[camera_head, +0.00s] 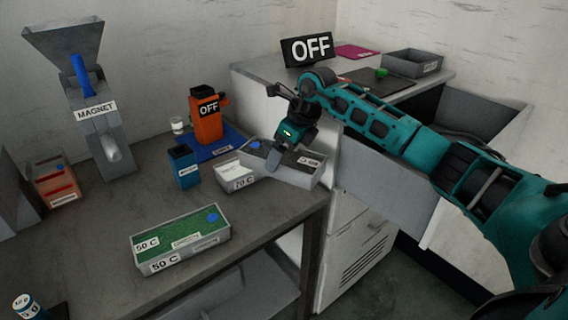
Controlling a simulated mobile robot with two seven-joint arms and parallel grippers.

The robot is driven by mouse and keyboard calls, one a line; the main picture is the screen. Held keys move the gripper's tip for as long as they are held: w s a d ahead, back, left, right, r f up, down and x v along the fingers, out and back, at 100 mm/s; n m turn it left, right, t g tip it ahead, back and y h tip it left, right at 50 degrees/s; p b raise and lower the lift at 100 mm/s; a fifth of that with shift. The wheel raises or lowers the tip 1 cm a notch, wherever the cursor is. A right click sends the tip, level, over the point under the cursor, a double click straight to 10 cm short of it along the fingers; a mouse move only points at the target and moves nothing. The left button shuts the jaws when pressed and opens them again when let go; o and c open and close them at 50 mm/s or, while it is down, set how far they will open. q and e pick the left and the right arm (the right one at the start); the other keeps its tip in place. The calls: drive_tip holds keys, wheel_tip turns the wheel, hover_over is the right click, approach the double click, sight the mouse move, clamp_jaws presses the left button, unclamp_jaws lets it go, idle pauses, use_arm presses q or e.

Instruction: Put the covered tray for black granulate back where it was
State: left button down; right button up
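The black granulate tray (301,178) is a long grey box with a dark top and a small white label. A blue spot shows near its left end, like the spots on the other trays. It is at the back right corner of the dark table, beside and partly overlapping the 70 C tray in the picture. My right gripper (274,158) comes down over it from above. One grey finger lies across its near side and appears closed on it; the other finger is hidden. I cannot tell whether the tray touches the table. My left gripper is out of view.
The white-filled 70 C tray (240,180) stands left of it. A green-filled 50 C tray (160,262) is near the front edge. A blue container (184,170), an orange OFF device (206,118) and the MAGNET hopper (95,115) stand farther left. The table's middle is clear.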

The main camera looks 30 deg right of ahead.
sight(288, 155)
drive_tip(key=shift+f, duration=1.7)
drive_tip(key=shift+f+b, duration=0.5)
drive_tip(key=shift+f, duration=0.1)
drive_tip(key=o, duration=1.3)
